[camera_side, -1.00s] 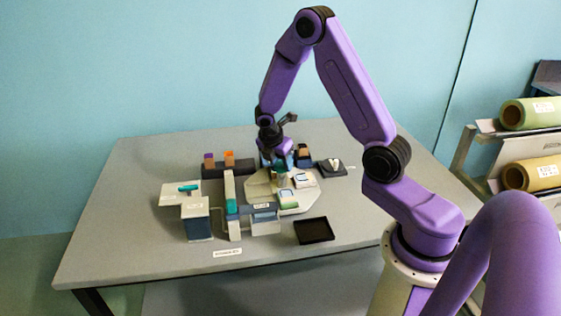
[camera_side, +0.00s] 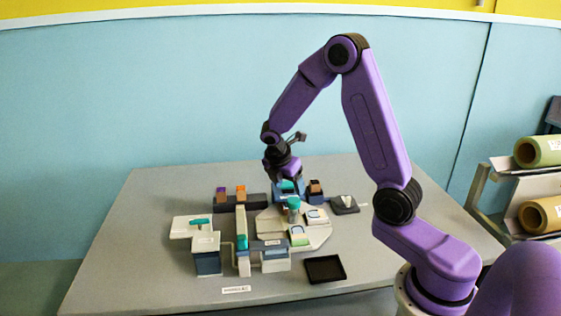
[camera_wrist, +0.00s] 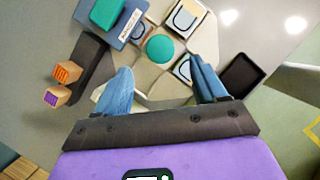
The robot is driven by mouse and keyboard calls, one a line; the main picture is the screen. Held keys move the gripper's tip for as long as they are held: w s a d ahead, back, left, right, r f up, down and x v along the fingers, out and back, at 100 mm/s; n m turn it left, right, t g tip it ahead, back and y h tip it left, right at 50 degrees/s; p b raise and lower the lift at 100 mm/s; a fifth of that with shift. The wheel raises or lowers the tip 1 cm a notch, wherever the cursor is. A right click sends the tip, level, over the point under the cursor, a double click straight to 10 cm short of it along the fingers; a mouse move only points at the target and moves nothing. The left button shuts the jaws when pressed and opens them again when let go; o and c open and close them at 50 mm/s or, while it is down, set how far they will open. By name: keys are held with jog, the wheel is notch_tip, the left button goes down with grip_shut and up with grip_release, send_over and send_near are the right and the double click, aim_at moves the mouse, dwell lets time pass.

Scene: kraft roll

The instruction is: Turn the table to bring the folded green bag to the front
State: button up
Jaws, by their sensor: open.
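The pale, many-sided turntable (camera_side: 322,238) has a round teal knob (camera_side: 293,202) on a post at its middle. The wrist view shows the knob (camera_wrist: 159,48) from above. Pale folded bags lie on the turntable, one at right (camera_side: 317,216) and one nearer the front (camera_side: 297,231). A small green patch, which looks like the folded green bag (camera_side: 300,242), lies at the front edge. My gripper (camera_wrist: 162,86) is open, with its blue fingers apart and empty above and behind the knob. Another teal patch shows between the fingers in the side view; I cannot tell what it is.
A dark rack (camera_wrist: 88,66) with orange-topped and purple-topped blocks is behind left. A black tray (camera_side: 325,268) lies front right, and a dark plate (camera_side: 345,205) behind right. Bare table lies further right.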

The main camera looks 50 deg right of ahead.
jog(key=v, duration=1)
jog(key=shift+r, duration=0.3)
jog(key=shift+a, duration=0.1)
